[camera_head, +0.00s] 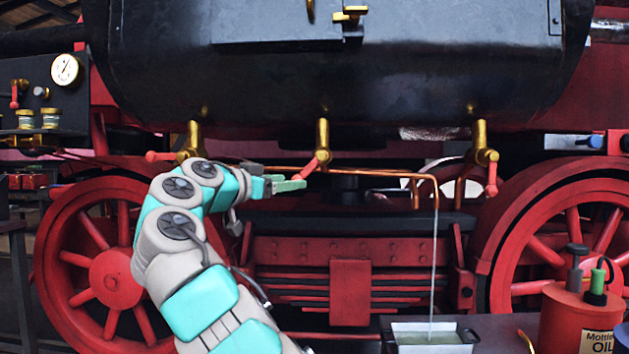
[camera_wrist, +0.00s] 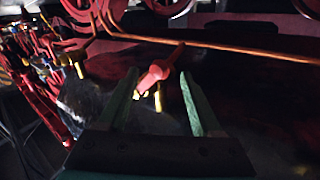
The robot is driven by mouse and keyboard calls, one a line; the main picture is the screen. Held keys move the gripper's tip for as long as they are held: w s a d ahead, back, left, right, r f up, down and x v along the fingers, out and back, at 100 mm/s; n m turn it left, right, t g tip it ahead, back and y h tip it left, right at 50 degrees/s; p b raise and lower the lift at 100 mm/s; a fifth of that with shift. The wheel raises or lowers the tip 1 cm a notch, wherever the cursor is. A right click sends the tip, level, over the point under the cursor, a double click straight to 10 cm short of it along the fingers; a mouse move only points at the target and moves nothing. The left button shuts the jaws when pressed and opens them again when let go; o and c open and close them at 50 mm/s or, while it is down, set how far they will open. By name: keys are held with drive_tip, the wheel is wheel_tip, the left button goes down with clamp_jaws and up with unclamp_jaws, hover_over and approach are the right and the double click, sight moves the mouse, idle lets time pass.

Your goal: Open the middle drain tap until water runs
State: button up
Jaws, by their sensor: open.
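The middle drain tap (camera_head: 322,138) is brass and hangs under the black boiler. Its red handle (camera_head: 309,168) slants down to the left. My gripper (camera_head: 288,183) is open, with its green fingers at the lower end of this handle. In the wrist view a red handle (camera_wrist: 153,76) lies between the two open fingertips (camera_wrist: 158,71); I cannot tell whether either finger touches it. A thin stream of water (camera_head: 434,270) falls from the bent end of a copper pipe (camera_head: 402,174) into a grey tray (camera_head: 467,334).
The left tap (camera_head: 193,138) has its red handle pointing left. The right tap (camera_head: 481,140) has its red handle hanging down. Red wheels (camera_head: 560,240) stand at both sides. A red oil can (camera_head: 577,322) stands at lower right. The copper pipe runs close by my gripper.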

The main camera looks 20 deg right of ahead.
sight(309, 169)
drive_tip(key=p+x, duration=0.1)
drive_tip(key=x, duration=0.6)
drive_tip(key=shift+w, duration=0.1)
clamp_jaws()
idle(0.4)
idle(0.9)
